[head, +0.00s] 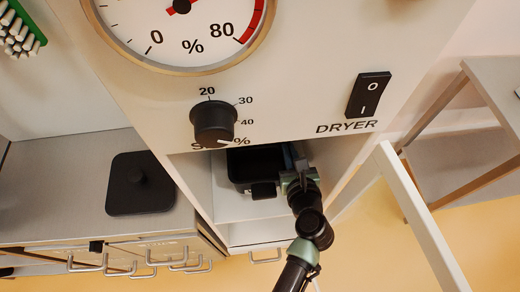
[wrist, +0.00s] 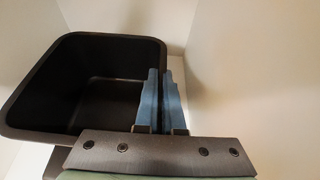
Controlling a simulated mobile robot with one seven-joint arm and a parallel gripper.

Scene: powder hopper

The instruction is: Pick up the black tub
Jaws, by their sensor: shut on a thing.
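The black tub (head: 257,163) stands inside the recess under the machine's front panel. In the wrist view the tub (wrist: 60,95) is open at the top and looks empty. My gripper (head: 294,160) reaches into the recess at the tub's right side. In the wrist view its two blue fingers (wrist: 161,95) are shut on the tub's right wall, one finger inside the tub and one outside. Whether the tub's base touches the recess floor is hidden.
Pale recess walls (wrist: 230,70) stand close around the tub. Above are a black knob (head: 213,122), a dial gauge (head: 180,25) and a dryer switch (head: 368,95). A black lid with a knob (head: 140,185) lies on the counter (head: 60,190) at left. A white frame bar (head: 415,210) stands at right.

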